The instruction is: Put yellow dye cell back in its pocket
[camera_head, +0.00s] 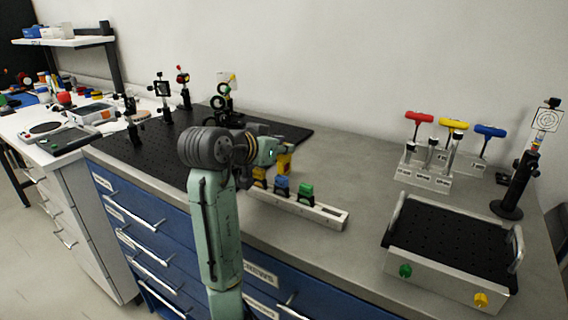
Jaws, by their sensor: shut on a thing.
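The yellow dye cell (284,163) is at the tip of my gripper (279,151), which is shut on it. It appears above and behind the blue cell; the exact gap to the rack cannot be told. The white rack (327,216) lies along the bench's front edge. An amber-orange cell (260,175), a blue cell (281,186) and a green cell (306,192) stand in it. The right end of the rack has no cell standing in it. My arm hides the rack's left end.
A black breadboard (148,148) with optics mounts lies at left. A holder (424,178) with red, yellow and blue T-handle tools stands at back right. A black-topped box (450,245) with handles sits at front right. Bare grey bench (355,180) lies between.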

